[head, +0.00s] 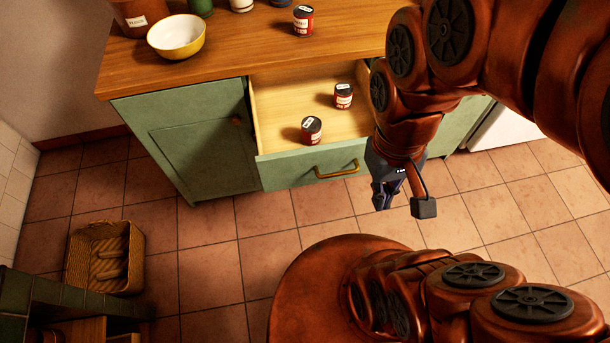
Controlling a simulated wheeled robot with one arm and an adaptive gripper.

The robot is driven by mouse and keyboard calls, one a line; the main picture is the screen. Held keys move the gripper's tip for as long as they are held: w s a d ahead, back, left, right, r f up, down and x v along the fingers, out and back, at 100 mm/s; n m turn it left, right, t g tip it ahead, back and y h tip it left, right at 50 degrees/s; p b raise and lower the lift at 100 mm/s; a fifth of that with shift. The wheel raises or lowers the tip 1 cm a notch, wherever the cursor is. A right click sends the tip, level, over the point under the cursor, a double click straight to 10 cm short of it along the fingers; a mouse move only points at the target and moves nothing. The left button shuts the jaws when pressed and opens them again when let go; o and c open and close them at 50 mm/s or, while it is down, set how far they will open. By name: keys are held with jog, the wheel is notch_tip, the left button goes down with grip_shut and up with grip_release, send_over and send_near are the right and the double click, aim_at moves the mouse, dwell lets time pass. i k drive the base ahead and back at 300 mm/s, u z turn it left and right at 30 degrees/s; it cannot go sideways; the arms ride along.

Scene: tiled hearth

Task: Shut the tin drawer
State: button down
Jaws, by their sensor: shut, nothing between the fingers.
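The tin drawer (277,170) is pulled open from the green cabinet under the wooden worktop. Its front is green with a brass handle (337,171). Two red tins with dark lids stand inside: one near the drawer front (311,131) and one farther back (343,96). My gripper (384,197) is shut and empty. In the picture it is to the right of the handle and a little below it, pointing down over the floor. It appears apart from the drawer front. My arm hides the right end of the drawer.
On the worktop (235,55) are a yellow-and-white bowl (177,37), a red tin (303,20), a brown canister (138,17) and other jars at the top edge. A closed cabinet door (200,150) is left of the drawer. A wicker basket (75,262) stands on the floor at left. The tiled floor before the drawer is clear.

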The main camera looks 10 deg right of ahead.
aim_at(280, 100)
jog(key=k, duration=1)
jog(key=u, duration=1.2)
